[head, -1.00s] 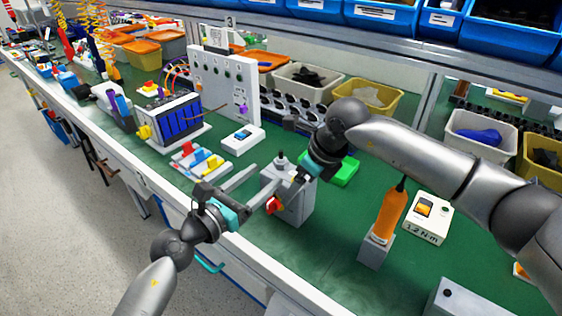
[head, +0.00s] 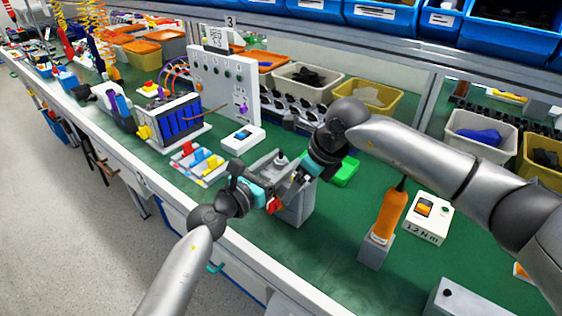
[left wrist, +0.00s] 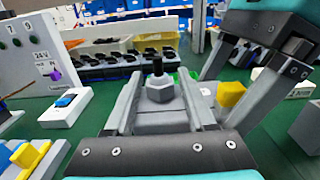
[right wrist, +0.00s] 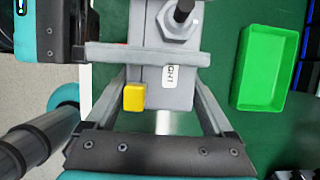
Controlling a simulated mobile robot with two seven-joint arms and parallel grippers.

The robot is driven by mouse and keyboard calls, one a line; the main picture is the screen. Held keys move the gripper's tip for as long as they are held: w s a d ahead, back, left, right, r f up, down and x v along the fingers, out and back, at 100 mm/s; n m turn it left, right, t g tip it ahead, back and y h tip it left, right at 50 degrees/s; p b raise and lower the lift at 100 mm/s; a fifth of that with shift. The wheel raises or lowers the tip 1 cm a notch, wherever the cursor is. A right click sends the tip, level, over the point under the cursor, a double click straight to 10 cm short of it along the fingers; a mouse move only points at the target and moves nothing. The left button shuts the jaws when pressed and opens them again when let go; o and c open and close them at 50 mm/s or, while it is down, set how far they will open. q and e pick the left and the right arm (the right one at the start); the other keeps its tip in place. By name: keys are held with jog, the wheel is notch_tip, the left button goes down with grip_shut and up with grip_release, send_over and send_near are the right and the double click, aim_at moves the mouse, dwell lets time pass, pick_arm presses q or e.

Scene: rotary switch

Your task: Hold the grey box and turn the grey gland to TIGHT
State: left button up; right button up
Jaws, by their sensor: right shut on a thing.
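The grey box (head: 293,208) stands on the green bench, with a red-and-yellow knob (head: 274,204) on its side. The yellow part (right wrist: 133,97) also shows in the right wrist view, near a partly visible label (right wrist: 170,77). The grey hex gland (left wrist: 160,90), with a dark cable stub, sits on top of the box. My left gripper (head: 276,170) is open, its fingers on either side of the gland; contact is unclear. One left finger crosses above the box in the right wrist view. My right gripper (head: 298,178) is shut on the box.
A green tray (head: 345,171) lies behind the box. An orange screwdriver (head: 388,212) stands in a grey holder to the right, near a white 1.2 Nm unit (head: 427,218). Colored parts (head: 197,163) and a white switch panel (head: 224,85) stand to the left.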

pick_arm(q)
grip_shut()
jog(key=shift+m+g+h, duration=0.6)
jog(key=shift+h, duration=0.1)
jog(key=shift+f+m+g+h, duration=0.1)
jog(key=shift+m+g+h, duration=1.8)
jog(key=shift+g, duration=0.4)
jog(key=shift+m+g+h, duration=0.6)
jog(key=shift+m+g, duration=0.4)
jog(key=shift+g, duration=0.5)
jog(key=shift+w+f+m+g, duration=0.1)
jog(key=shift+f+m+g, duration=0.05)
jog(key=shift+m+g, duration=0.7)
jog(key=shift+g+h, duration=0.3)
jog(key=shift+g, duration=0.35)
